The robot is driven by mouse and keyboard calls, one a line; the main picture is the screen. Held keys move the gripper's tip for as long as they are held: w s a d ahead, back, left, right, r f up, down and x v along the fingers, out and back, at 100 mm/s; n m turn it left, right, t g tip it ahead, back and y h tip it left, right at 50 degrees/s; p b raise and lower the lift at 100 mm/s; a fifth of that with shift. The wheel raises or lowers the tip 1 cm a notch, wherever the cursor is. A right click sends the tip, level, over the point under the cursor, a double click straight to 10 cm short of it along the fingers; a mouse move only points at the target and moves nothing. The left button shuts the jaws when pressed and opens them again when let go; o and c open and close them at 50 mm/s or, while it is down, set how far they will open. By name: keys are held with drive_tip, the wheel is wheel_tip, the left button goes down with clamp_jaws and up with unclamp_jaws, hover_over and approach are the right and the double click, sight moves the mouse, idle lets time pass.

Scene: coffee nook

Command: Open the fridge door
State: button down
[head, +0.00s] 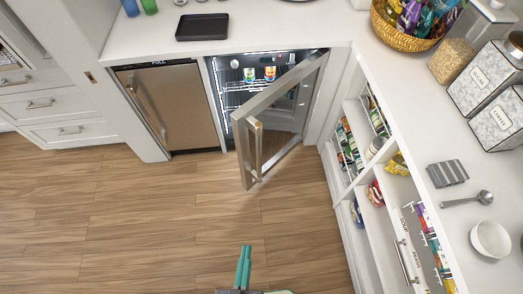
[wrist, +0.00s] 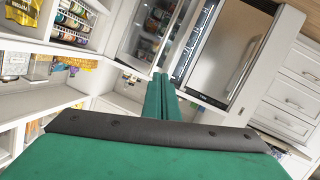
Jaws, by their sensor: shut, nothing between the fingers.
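The fridge (head: 252,75) is under the counter at the back, with cans and wire racks lit inside. Its glass fridge door (head: 285,115) has a steel frame and stands wide open, swung out over the floor from the right side. The door handle (head: 254,150) is a vertical steel bar on the door's free edge. My gripper (head: 244,250) is shut and empty, over the floor in front of the door and apart from it. In the wrist view my gripper's green fingers (wrist: 160,78) are together, and the tilted door (wrist: 148,30) is beyond them.
A steel-fronted appliance (head: 172,105) with a bar handle stands left of the fridge. Open shelves (head: 372,200) with packets and jars line the right side. A black tray (head: 202,27) lies on the back counter. The wooden floor (head: 130,220) is clear at left.

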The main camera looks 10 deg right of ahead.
drive_tip(key=w+a+f+n+h, duration=0.1)
drive_tip(key=w+a+f+h, duration=0.1)
drive_tip(key=w+a+f, duration=0.3)
drive_tip(key=n+h, duration=0.6)
drive_tip(key=n, duration=0.2)
approach(259, 151)
wheel_tip(259, 151, up, 4)
drive_tip(key=s, duration=0.2)
drive_tip(key=shift+n+g, duration=0.3)
drive_tip(key=x, duration=1)
drive_tip(key=shift+w+a, duration=0.1)
drive_tip(key=shift+a, duration=0.05)
drive_tip(key=shift+s+d, duration=0.25)
